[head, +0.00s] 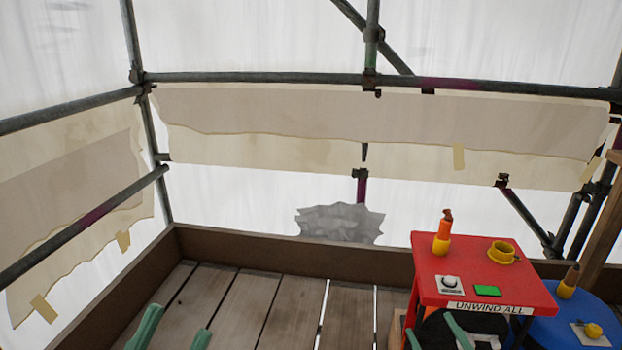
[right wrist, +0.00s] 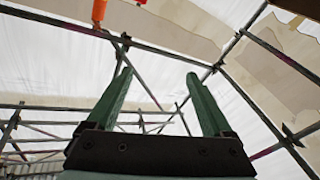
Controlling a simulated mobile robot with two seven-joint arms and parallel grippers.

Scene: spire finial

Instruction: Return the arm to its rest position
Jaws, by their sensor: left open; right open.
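My left gripper (head: 178,322) shows at the bottom edge of the head view, left of centre. Its two green fingers are apart with nothing between them, over the plank floor. My right gripper (head: 430,324) is at the bottom edge, in front of the red table (head: 468,262). Its fingers are also apart. The right wrist view shows the right gripper (right wrist: 160,74) open and empty, with scaffold poles and sheeting beyond it. Most of both arms is out of view.
On the red table stand an orange-and-yellow object (head: 441,236), a yellow cup (head: 501,252) and a green pad (head: 487,290). A blue round table (head: 570,318) stands at right. Scaffold poles (head: 250,77) and a low board (head: 290,255) enclose the floor. The plank floor (head: 240,305) at left is clear.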

